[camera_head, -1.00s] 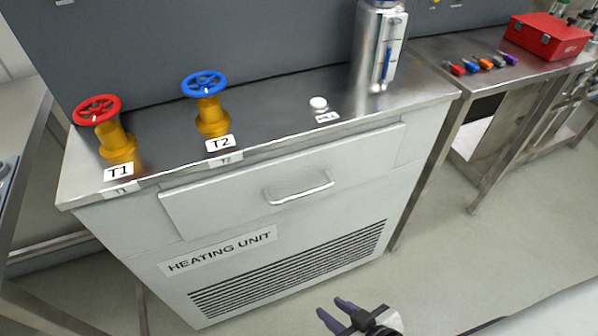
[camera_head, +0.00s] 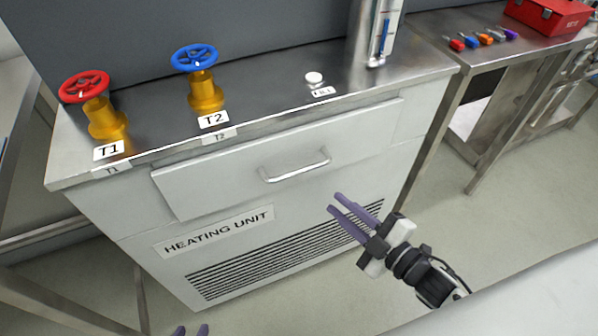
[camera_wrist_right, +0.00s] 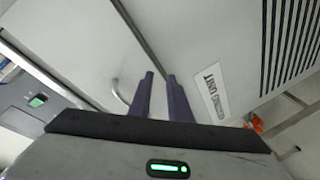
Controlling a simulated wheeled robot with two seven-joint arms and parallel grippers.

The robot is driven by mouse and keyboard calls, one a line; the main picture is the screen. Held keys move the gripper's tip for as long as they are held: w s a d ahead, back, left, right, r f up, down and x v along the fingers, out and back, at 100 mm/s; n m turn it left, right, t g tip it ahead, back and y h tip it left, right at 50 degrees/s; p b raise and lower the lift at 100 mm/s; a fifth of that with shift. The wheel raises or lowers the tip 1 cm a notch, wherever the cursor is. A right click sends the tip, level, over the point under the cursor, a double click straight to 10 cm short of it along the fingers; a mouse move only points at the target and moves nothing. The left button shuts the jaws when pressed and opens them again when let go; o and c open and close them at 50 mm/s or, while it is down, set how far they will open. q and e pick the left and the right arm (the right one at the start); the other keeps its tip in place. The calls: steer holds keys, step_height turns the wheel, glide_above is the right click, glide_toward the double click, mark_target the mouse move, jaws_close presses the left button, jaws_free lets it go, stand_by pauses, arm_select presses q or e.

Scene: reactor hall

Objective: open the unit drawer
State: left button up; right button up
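The unit drawer (camera_head: 225,181) is a wide pale panel in the upper front of the heating unit (camera_head: 150,222). Its front looks flush or nearly so. A silver bar handle (camera_head: 295,171) is at its middle; the handle also shows in the right wrist view (camera_wrist_right: 120,92), left of the fingers. My right gripper (camera_head: 333,202) has purple fingers, parted and empty, in front of the cabinet, right of and below the handle, not touching it. It also shows in the right wrist view (camera_wrist_right: 159,75). My left gripper (camera_head: 191,330) shows only two separated fingertips at the bottom edge.
A red valve wheel (camera_head: 84,87), a blue valve wheel (camera_head: 195,57) and a white button (camera_head: 314,77) are on the steel top. A metal cylinder (camera_head: 364,35) stands at the back. A side table at right holds a red box (camera_head: 545,16). Floor in front is clear.

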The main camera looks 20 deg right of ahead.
mark_target(299, 170)
step_height(299, 170, up, 8)
steer(key=f+n+g+y, duration=0.1)
steer(key=n+g+y, duration=0.2)
steer(key=n+y, duration=0.95)
steer(key=w+a+n+h, duration=0.1)
steer(key=w+a, duration=0.1)
steer(key=w+a+r+n+h, duration=0.1)
steer(key=w+a, duration=0.1)
steer(key=a, duration=0.1)
steer(key=w+a+n+h, duration=0.1)
steer(key=w+a, duration=0.1)
steer(key=a, duration=0.1)
steer(key=shift+w+r, duration=0.15)
steer(key=shift+r, duration=0.25)
jaws_close()
